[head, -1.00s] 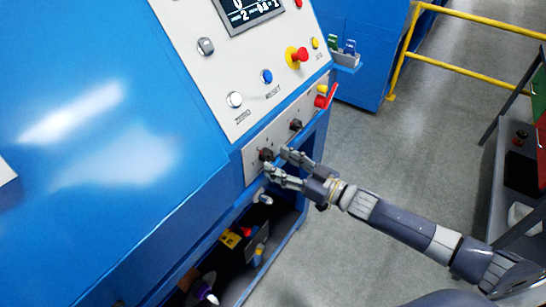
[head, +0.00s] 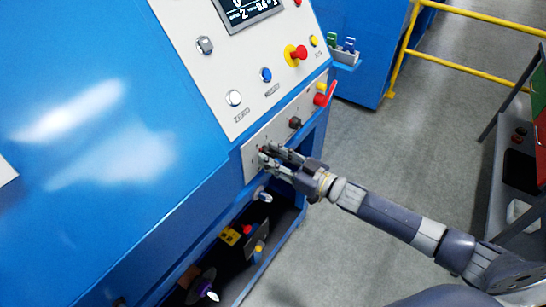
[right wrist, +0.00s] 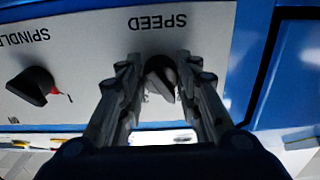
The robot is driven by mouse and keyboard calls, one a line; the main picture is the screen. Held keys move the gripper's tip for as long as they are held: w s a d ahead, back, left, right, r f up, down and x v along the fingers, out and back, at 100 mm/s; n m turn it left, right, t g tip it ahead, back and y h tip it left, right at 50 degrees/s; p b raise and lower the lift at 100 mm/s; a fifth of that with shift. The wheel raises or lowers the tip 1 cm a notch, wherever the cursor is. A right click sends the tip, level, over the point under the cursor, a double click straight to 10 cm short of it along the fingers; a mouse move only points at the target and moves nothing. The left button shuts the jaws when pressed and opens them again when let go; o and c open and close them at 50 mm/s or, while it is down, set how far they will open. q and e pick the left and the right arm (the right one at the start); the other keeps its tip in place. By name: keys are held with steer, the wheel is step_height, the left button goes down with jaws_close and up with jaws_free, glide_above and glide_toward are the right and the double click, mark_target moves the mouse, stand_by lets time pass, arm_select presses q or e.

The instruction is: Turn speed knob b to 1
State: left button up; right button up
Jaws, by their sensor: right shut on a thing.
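The speed knob (right wrist: 158,78) is black, under an upside-down SPEED label in the right wrist view. It sits between the two fingers of my right gripper (right wrist: 162,88). In the head view my right gripper (head: 264,157) is at the lower-left knob on the machine's lower strip and mostly hides it. The gripper is shut on the knob. The knob's exact pointer setting cannot be read. My left gripper is not in view.
A second black knob (head: 295,123), labelled SPINDLE, is next to it; it also shows in the right wrist view (right wrist: 35,86). A red lever (head: 325,96) and red emergency button (head: 299,53) are above. Open floor lies right of the machine.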

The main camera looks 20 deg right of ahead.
steer(key=n+b, duration=0.2)
steer(key=n, duration=0.9)
steer(key=shift+n, duration=0.4)
stand_by(0.5)
steer(key=o, duration=1)
steer(key=shift+o, duration=0.2)
steer(key=v, duration=1.2)
steer(key=shift+w, duration=0.1)
